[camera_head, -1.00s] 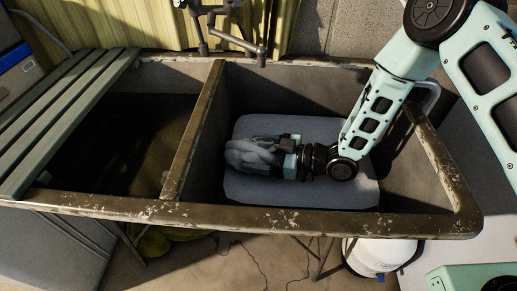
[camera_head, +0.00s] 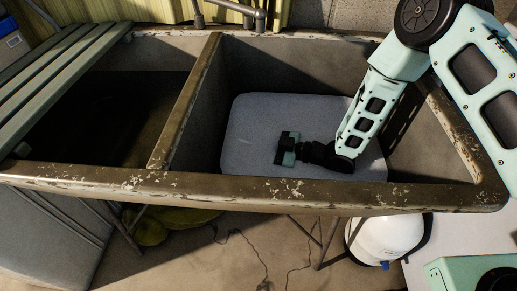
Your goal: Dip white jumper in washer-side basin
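The double sink has a right basin (camera_head: 240,65) holding a pale grey, round-cornered flat area (camera_head: 250,120); I cannot tell whether it is water or a solid surface. My gripper (camera_head: 280,149) reaches in from the right and is over the middle of this area, seen from above and behind. No white jumper shows in the current view. It may be hidden beneath the gripper or under the pale area. The left basin (camera_head: 125,115) is dark inside.
A brown, chipped divider (camera_head: 188,100) separates the basins, and a worn front rim (camera_head: 250,194) runs across. Green slats (camera_head: 55,85) cover the far left. A faucet (camera_head: 260,18) stands behind. A white rounded tank (camera_head: 388,236) is below the right front.

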